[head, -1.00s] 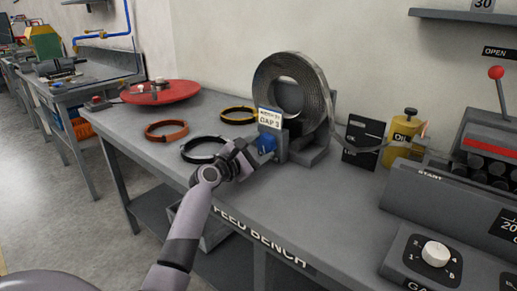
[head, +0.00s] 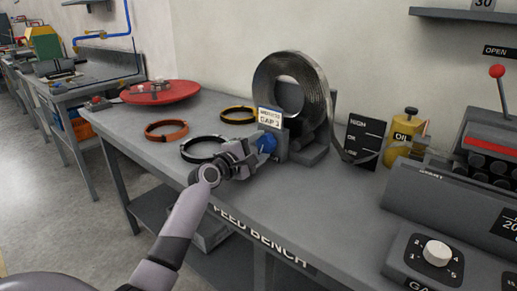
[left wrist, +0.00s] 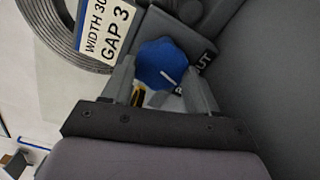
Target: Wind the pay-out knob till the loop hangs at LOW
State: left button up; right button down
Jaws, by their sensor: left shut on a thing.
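The blue pay-out knob (head: 267,143) is on the front of the coil stand. It fills the space between the fingers in the left wrist view (left wrist: 163,60), beside a partly hidden "PAYOUT" label (left wrist: 193,75). My left gripper (head: 254,149) is shut on it. The coil (head: 263,88) stands upright above. Its strip loop (head: 352,161) sags in front of the dark level board (head: 366,135), marked HIGH, OK and LOW. The loop's lowest part appears around or slightly below the LOW lettering; the slanted view leaves the exact level unclear. My right gripper is out of view.
A "GAP 3" sign (head: 270,118) stands just above the knob. Black (head: 203,157), orange (head: 166,137) and yellow (head: 238,122) rings lie left on the bench (head: 310,215). A yellow oil can (head: 401,137) and the roller machine (head: 450,185) stand right.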

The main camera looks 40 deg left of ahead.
pick_arm(q)
jog(key=m, duration=0.4)
jog(key=shift+m, duration=0.3)
dwell(0.3)
jog(key=o, duration=1.1)
jog(key=shift+c, duration=0.2)
jog(key=shift+s, duration=0.1)
jog(key=shift+s+a, duration=0.15)
jog(key=shift+s, duration=1.6)
jog(key=shift+s+a, duration=0.15)
jog(key=shift+s, duration=1.6)
